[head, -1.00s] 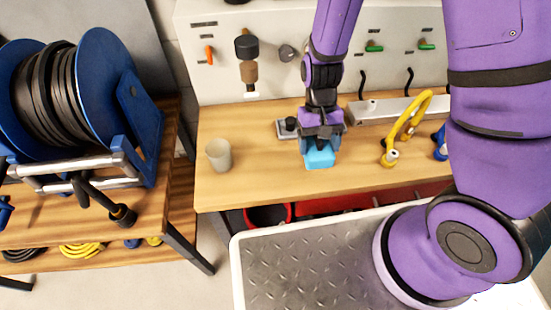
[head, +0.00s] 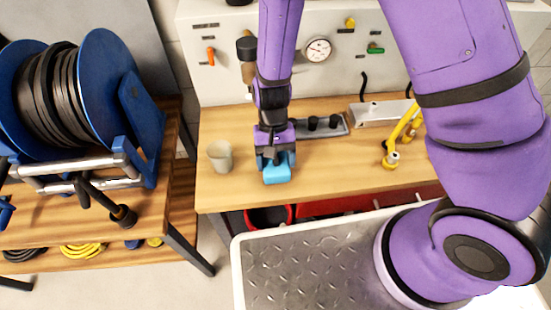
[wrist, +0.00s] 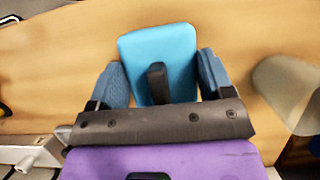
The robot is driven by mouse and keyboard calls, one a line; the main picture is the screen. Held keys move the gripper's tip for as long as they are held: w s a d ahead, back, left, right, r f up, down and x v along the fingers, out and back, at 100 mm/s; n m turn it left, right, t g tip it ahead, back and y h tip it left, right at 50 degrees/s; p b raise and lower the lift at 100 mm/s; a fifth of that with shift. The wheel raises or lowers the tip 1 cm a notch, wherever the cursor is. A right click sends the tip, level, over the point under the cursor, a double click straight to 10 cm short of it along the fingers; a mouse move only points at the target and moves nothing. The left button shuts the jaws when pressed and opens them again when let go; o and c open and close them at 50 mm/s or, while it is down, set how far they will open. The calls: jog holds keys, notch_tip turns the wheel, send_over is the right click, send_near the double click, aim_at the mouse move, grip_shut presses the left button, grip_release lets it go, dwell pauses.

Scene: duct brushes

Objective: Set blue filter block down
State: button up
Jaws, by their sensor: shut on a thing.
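The blue filter block (head: 276,175) is a light blue block, held in my gripper (head: 274,163) over the wooden workbench (head: 330,178), near its front edge. In the wrist view the block (wrist: 157,50) sits between the two blue-grey fingers of my gripper (wrist: 160,82), which are shut on it, and a dark post-like part stands on it. I cannot tell whether the block's underside touches the bench top.
A beige cup (head: 220,156) stands on the bench left of my gripper. A grey plate with black knobs (head: 322,126) lies behind to the right. Bare bench lies between the block and the yellow handle.

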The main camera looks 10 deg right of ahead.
jog(key=shift+f, duration=0.15)
jog(key=o, duration=0.9)
jog(key=v, duration=1.2)
